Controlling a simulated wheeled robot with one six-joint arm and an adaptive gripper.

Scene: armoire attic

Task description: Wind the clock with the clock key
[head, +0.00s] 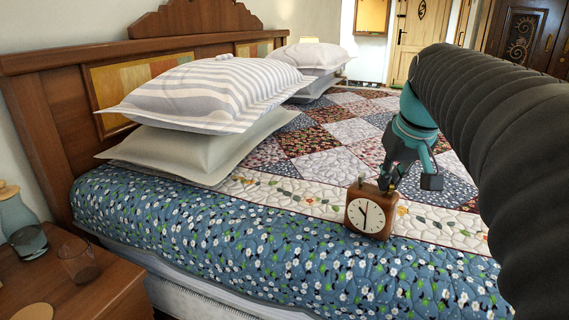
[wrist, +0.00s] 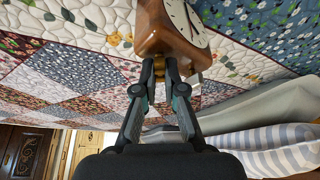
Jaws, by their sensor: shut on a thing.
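The clock (head: 371,212) is a small brown wooden box with a round cream dial and dark hands. It stands upright on the bed, its dial toward the head camera. In the wrist view the clock (wrist: 163,32) appears upside down, close beyond my fingertips. My gripper (wrist: 160,68) is shut on a small brass-coloured piece, which looks like the clock key (wrist: 159,64), right at the clock's back. The fingers hide most of the key, and I cannot tell how far it sits in the clock. In the head view my gripper (head: 389,180) is just behind the clock.
The bed (head: 225,226) has a blue floral and patchwork quilt. Striped and plain pillows (head: 212,92) lie by the wooden headboard (head: 65,95). A nightstand (head: 95,286) with a glass and a bottle stands at lower left. The quilt around the clock is clear.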

